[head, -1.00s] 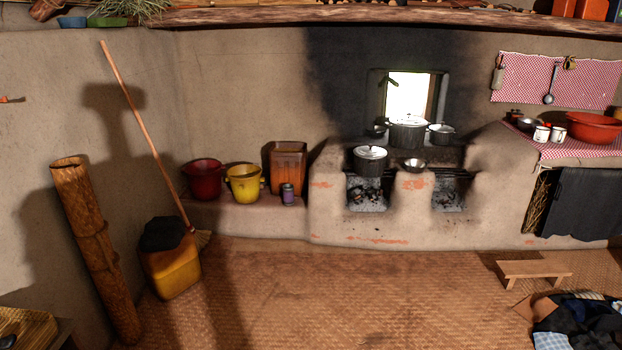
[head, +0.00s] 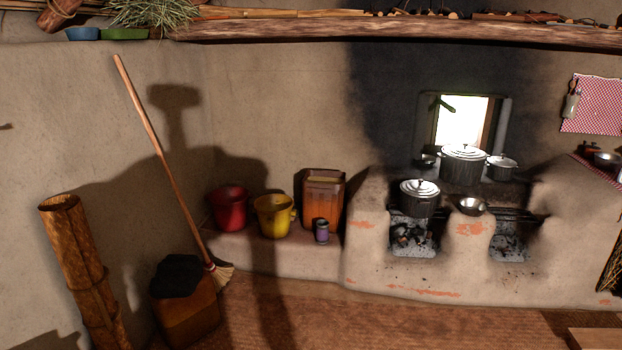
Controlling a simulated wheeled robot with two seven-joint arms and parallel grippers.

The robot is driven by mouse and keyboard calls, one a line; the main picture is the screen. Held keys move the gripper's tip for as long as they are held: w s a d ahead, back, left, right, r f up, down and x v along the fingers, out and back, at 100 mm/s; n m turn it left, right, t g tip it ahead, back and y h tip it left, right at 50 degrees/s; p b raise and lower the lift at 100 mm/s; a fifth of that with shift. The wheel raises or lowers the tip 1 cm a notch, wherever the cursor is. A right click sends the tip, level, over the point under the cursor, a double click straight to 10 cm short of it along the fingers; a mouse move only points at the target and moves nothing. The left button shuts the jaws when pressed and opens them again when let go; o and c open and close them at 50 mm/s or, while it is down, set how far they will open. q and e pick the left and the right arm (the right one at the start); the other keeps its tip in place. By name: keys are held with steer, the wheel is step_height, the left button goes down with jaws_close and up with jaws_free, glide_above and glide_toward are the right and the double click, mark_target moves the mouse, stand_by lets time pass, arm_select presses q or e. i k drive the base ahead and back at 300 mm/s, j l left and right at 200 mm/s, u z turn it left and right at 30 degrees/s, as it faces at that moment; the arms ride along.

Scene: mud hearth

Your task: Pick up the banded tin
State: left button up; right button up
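The banded tin (head: 322,231) is most likely the small dark can with a purple band. It stands upright on the low mud ledge (head: 275,257), in front of the large orange-brown tin box (head: 323,198) and to the right of the yellow bucket (head: 273,215). Nothing covers its front. Neither of my grippers shows in the head view.
A red bucket (head: 229,207) stands left of the yellow one. The mud stove (head: 368,225) with pots rises just right of the ledge. A broom (head: 165,155), a dark-topped container (head: 190,315) and a bamboo tube (head: 75,255) stand at the left. The woven floor (head: 400,325) before the ledge is clear.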

mark_target(322, 232)
steer(key=i, duration=0.95)
steer(key=i+j, duration=0.1)
steer(key=i, duration=0.85)
steer(key=i+z, duration=0.1)
steer(key=i, duration=0.85)
steer(key=i+j+z, duration=0.3)
steer(key=i, duration=0.2)
steer(key=i+j+z, duration=0.2)
steer(key=i+z, duration=0.15)
steer(key=i, duration=0.2)
